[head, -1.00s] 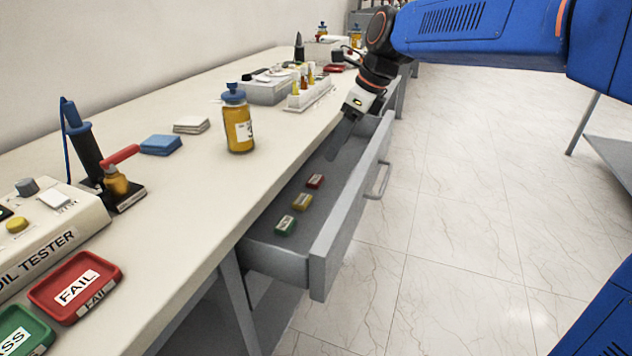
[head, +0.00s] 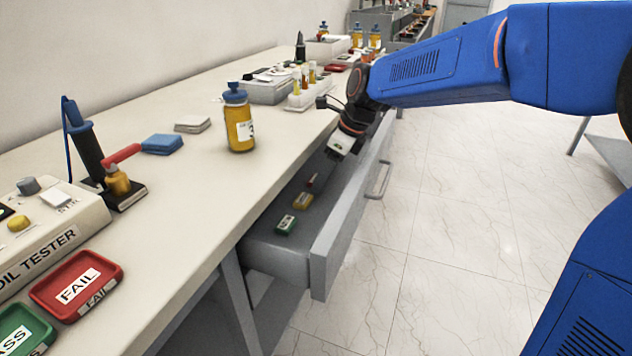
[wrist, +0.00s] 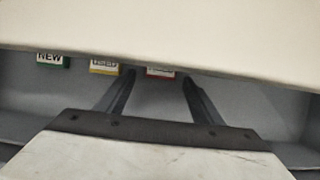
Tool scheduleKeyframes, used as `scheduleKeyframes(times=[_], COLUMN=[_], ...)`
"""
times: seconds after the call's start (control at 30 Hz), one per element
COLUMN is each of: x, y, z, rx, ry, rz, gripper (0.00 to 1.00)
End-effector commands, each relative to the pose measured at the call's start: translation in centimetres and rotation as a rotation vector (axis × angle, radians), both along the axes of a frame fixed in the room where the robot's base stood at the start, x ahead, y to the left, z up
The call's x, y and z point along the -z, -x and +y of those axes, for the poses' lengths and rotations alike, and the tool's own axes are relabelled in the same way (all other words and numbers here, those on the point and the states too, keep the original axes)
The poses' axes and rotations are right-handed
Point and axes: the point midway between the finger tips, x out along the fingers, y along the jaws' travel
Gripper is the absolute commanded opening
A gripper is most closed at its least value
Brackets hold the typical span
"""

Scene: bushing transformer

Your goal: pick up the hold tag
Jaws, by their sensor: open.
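Three small tags lie in a row in the open drawer (head: 283,258). The green tag (head: 286,224) reads NEW in the wrist view (wrist: 52,60). The yellow tag (head: 303,201) also shows in the wrist view (wrist: 104,67), its label too blurred to read. The red tag (head: 311,183) is farthest from the head camera, and I cannot read its label, so I cannot tell which is the hold tag. My gripper (wrist: 158,79) is open and points into the drawer. In the wrist view the red tag (wrist: 161,71) appears between the fingertips, partly hidden by the worktop edge.
The worktop (head: 190,215) overhangs the drawer's left side and fills the top of the wrist view. The drawer's front panel (head: 345,222) stands on the right. An oil bottle (head: 238,120) stands near the worktop edge. The floor to the right is clear.

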Motion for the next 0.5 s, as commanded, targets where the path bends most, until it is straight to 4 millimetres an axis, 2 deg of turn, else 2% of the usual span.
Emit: scheduleKeyframes(times=[0.23,0.27,0.4,0.43,0.5], x=[0.26,0.26,0.25,0.25,0.23], y=[-0.04,-0.04,-0.04,-0.04,-0.04], z=[0.11,0.11,0.11,0.11,0.11], rx=[0.000,0.000,-0.001,-0.001,-0.001], ry=[0.000,0.000,0.000,0.000,0.000], rz=[-0.001,-0.001,-0.001,-0.001,-0.001], gripper=[0.61,0.56,0.23,0.17,0.17])
